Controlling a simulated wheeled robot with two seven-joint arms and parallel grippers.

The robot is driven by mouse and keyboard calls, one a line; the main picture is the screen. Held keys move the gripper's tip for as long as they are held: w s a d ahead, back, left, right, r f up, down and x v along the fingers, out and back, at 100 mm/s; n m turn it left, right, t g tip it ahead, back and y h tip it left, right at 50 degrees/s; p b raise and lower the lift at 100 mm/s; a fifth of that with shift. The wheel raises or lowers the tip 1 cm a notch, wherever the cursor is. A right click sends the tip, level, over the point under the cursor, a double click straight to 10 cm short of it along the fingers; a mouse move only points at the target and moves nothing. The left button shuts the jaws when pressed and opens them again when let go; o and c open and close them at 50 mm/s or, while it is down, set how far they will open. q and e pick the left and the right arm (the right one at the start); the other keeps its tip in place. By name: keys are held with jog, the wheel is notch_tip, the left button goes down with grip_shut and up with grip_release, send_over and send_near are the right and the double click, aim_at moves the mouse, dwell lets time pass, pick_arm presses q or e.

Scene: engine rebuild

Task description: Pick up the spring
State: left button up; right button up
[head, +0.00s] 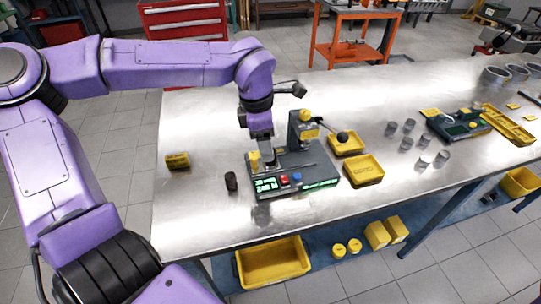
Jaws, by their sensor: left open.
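My left gripper (263,164) points down over the left part of the grey spring tester (310,188) on the steel table. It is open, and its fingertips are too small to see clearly. A small dark upright cylinder (231,181), which looks like the spring, stands on the table just left of the tester. My gripper is to the right of it and apart from it. The tester has a yellow-knobbed column (303,130), a lever, green displays and red and blue buttons. My right gripper is out of view.
A small yellow box (177,161) lies to the left on the table (200,212). Two yellow trays (363,170) (347,144) sit right of the tester. Several metal cylinders (406,143) and a second device (458,125) stand further right. The table's front left is clear.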

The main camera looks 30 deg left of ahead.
aim_at(270, 165)
pick_arm(q)
jog(key=shift+a+f, duration=0.15)
jog(key=shift+f, duration=0.7)
jog(key=w+f, duration=0.1)
jog(key=f, duration=0.1)
jog(key=w+f, duration=0.1)
jog(key=shift+w+f, duration=0.3)
jog(key=shift+f, duration=0.05)
jog(key=shift+w+f, duration=0.2)
jog(key=shift+w, duration=0.1)
jog(key=shift+s+r, duration=0.3)
jog(key=shift+s, duration=0.25)
jog(key=shift+c, duration=0.5)
jog(key=shift+s, duration=0.15)
jog(key=c, duration=1)
jog(key=shift+w, duration=0.2)
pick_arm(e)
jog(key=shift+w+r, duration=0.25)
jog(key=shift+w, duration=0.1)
